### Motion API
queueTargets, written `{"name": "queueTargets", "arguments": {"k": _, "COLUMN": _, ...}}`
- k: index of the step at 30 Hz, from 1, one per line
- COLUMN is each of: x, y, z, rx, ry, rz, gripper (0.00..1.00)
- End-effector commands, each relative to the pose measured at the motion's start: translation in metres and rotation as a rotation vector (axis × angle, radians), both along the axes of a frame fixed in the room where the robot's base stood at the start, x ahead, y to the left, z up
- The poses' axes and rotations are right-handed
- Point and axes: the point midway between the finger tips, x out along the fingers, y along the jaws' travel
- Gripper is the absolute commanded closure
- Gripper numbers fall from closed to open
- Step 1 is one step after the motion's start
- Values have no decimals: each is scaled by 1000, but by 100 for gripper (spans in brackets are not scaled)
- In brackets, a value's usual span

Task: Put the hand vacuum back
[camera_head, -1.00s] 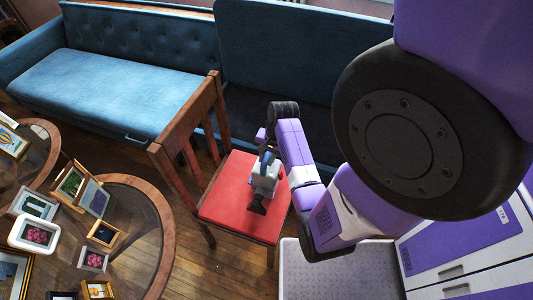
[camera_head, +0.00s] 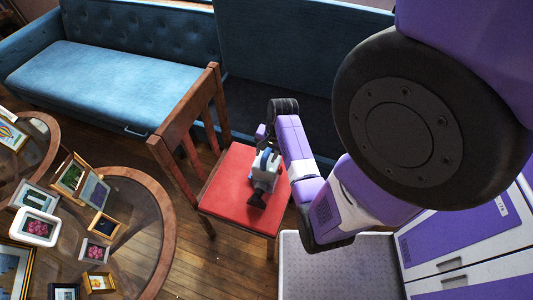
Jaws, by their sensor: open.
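The hand vacuum (camera_head: 264,174), with a pale grey body and a dark nozzle (camera_head: 257,198) toward the front, appears to lie on the red seat (camera_head: 232,196) of a wooden chair. My arm reaches over the seat's right side, with its wrist above the back of the vacuum. My gripper (camera_head: 265,150) is at the vacuum's rear end, small and partly hidden by my wrist. It is open. I cannot tell whether its fingers touch the vacuum or stand around its handle.
A round glass-topped table (camera_head: 160,235) with several picture frames stands left of the chair. A blue sofa (camera_head: 110,85) is behind. A grey textured platform (camera_head: 340,270) and white-and-purple drawers (camera_head: 470,250) are at lower right. Wood floor (camera_head: 225,262) shows between table and platform.

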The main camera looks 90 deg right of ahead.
Motion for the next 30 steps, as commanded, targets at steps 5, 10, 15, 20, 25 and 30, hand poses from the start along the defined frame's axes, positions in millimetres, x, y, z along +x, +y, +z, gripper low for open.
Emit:
{"name": "queueTargets", "arguments": {"k": 5, "x": -1, "y": 0, "z": 9, "rx": -2, "ry": 0, "rz": 0, "gripper": 55}}
{"name": "queueTargets", "arguments": {"k": 10, "x": -7, "y": 1, "z": 38, "rx": -4, "ry": -1, "rz": -1, "gripper": 55}}
{"name": "queueTargets", "arguments": {"k": 15, "x": -14, "y": 3, "z": 73, "rx": -4, "ry": -1, "rz": -1, "gripper": 55}}
{"name": "queueTargets", "arguments": {"k": 20, "x": -19, "y": 4, "z": 100, "rx": -3, "ry": -1, "rz": -1, "gripper": 55}}
{"name": "queueTargets", "arguments": {"k": 25, "x": -22, "y": 6, "z": 116, "rx": -1, "ry": -1, "rz": 0, "gripper": 55}}
{"name": "queueTargets", "arguments": {"k": 30, "x": -18, "y": 15, "z": 110, "rx": -49, "ry": 17, "rz": 58, "gripper": 55}}
